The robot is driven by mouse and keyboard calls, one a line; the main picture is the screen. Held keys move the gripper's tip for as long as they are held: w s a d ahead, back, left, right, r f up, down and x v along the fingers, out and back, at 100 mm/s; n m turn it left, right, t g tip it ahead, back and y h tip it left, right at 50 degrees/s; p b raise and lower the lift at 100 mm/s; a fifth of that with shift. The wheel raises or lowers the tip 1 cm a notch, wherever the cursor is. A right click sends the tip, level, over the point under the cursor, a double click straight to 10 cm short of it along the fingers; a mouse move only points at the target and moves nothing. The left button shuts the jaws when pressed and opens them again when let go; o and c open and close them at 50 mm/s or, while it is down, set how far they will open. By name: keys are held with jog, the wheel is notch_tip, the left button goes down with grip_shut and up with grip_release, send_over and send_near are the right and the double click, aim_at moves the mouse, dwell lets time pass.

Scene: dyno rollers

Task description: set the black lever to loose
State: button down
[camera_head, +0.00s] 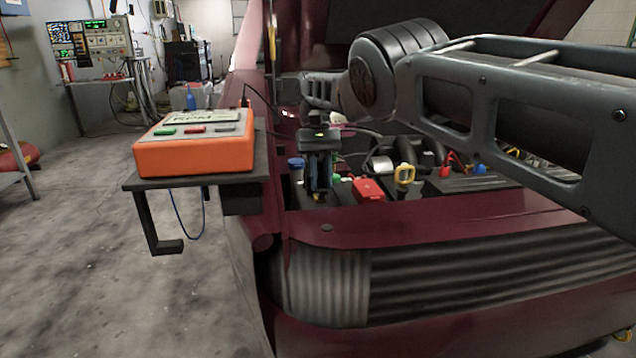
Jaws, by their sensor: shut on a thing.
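My gripper (319,188) points down into the front left part of the engine bay of a dark red car. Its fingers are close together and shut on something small. The held thing is mostly hidden by the fingers; by its place it looks to be the black lever, but its outline and its loose or tight setting cannot be made out. My arm reaches in from the right, above the engine bay.
An orange box (192,157) with green, red and grey buttons sits on a black shelf (135,183) left of the gripper. The floor at left is open.

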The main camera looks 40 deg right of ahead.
jog(key=shift+s+a, duration=0.15)
jog(key=shift+s, duration=0.05)
jog(key=c, duration=1.2)
grip_release()
jog(key=shift+a, duration=0.1)
jog(key=shift+c, duration=0.2)
jog(key=shift+o, duration=1.4)
jog(key=shift+f, duration=0.1)
